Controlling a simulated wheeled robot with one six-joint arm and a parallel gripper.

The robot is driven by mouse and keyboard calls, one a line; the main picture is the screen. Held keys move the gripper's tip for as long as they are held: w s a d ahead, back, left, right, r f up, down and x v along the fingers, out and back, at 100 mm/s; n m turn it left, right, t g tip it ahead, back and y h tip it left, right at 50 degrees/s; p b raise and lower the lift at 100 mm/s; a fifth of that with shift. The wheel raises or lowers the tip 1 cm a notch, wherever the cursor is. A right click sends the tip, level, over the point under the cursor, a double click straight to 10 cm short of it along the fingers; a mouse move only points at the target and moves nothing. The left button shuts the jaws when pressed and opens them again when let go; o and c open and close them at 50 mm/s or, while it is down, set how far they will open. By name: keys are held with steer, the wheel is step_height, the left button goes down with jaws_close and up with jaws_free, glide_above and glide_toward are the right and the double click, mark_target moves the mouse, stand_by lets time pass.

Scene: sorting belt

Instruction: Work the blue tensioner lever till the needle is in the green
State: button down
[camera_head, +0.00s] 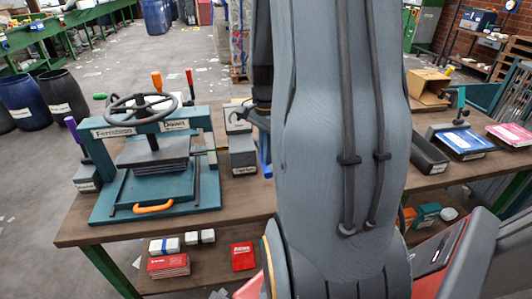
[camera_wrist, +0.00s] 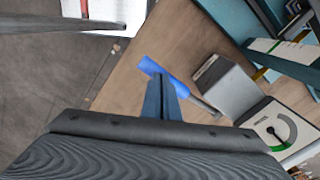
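The blue tensioner lever (camera_wrist: 149,65) slants across the wrist view, its metal rod running down right to a grey housing (camera_wrist: 226,86). In the head view part of the blue lever (camera_head: 265,160) shows beside my arm, right of the housing (camera_head: 242,150). A pale gauge (camera_wrist: 278,128) with a dark needle and a green arc sits at the housing's lower right; the needle's exact reading is too small to tell. My gripper (camera_wrist: 162,90) points at the lever, its narrow fingertips overlapping the blue handle. Contact and finger spacing cannot be told. My arm hides much of the gripper in the head view.
A teal press (camera_head: 153,155) with a handwheel stands left on the brown bench (camera_head: 240,202). A dark tray (camera_head: 430,155) and a blue-topped clamp station (camera_head: 465,142) stand right. Red boxes (camera_head: 168,266) lie on the lower shelf.

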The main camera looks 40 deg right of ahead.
stand_by(0.4)
step_height(320, 180, up, 10)
steer(key=p, duration=0.8)
steer(key=shift+f, duration=0.15)
steer(key=shift+a, duration=0.1)
stand_by(0.8)
